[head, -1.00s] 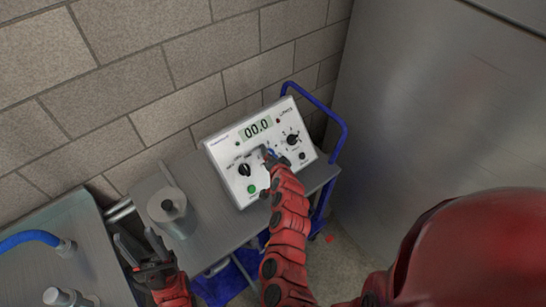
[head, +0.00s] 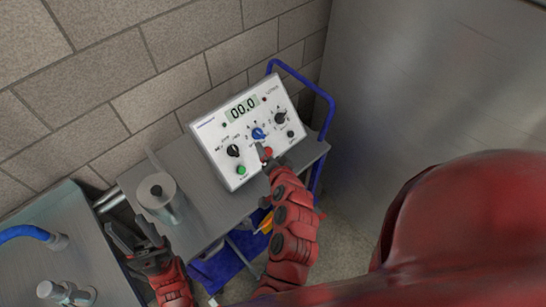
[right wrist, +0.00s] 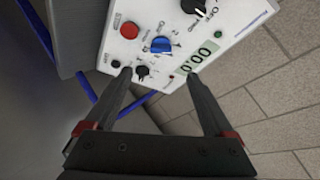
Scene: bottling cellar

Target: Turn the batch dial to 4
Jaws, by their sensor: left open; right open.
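A white control panel (head: 212,150) with a display reading 00.0 stands tilted on a grey cart. It has a blue dial (head: 258,133) in the middle, a black knob (head: 232,151) at left and another black knob (head: 280,118) at right. Labels are too small to read, so I cannot tell the batch dial by name. The blue dial (right wrist: 160,46) also shows in the right wrist view. My right gripper (head: 265,157) is open and empty, just below the blue dial, near the red button (head: 268,152). My left gripper (head: 136,240) is open and empty, away from the panel.
A lidded metal pot (head: 160,196) stands on the cart left of the panel. A steel table (head: 85,245) with a blue hose (head: 28,232) is at far left. The cart's blue handle (head: 316,88) rises right of the panel, against a brick wall.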

